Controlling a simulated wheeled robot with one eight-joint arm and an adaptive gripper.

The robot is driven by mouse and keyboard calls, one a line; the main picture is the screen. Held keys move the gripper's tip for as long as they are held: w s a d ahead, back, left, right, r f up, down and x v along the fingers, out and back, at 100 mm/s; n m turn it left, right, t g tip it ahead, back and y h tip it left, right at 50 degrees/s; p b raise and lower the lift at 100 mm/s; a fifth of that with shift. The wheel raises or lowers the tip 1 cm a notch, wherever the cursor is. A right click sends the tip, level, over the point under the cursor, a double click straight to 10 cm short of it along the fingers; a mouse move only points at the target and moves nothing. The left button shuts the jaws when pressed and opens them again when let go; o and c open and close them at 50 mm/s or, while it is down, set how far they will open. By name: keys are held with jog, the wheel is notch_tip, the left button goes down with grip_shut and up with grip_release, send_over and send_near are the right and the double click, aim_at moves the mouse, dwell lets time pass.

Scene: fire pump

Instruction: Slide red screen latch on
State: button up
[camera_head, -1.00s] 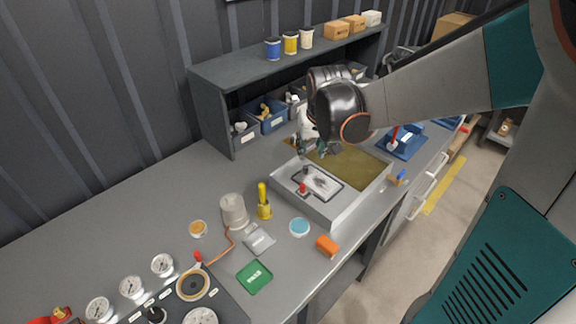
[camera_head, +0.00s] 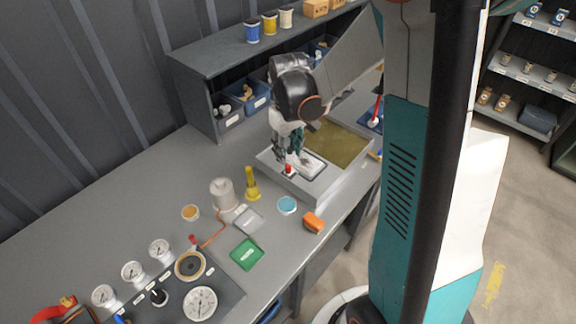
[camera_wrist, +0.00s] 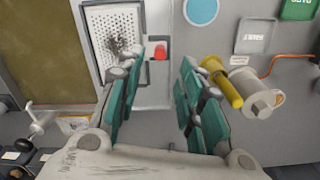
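The red screen latch (camera_head: 289,169) is a small red knob at the near-left edge of the framed screen (camera_head: 311,165) on the grey basin. In the wrist view the red latch (camera_wrist: 160,52) stands just beyond and between my open fingers, with the perforated screen (camera_wrist: 112,32) to its left, carrying a dark clump. My gripper (camera_head: 287,156) is over the basin's left side, close to the latch. In the wrist view my gripper (camera_wrist: 153,85) has its teal fingers spread apart with nothing between them. I see no contact with the latch.
The grey basin (camera_head: 330,190) has an olive floor (camera_head: 338,145) beyond the screen. A yellow nozzle (camera_head: 251,185), a pale cylinder (camera_head: 223,194), a blue disc (camera_head: 287,205) and an orange block (camera_head: 313,222) stand near it. The shelf (camera_head: 215,70) rises behind.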

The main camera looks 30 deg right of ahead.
aim_at(288, 166)
notch_tip(288, 166, down, 6)
jog(key=shift+f+b, duration=0.2)
jog(key=shift+b, duration=0.45)
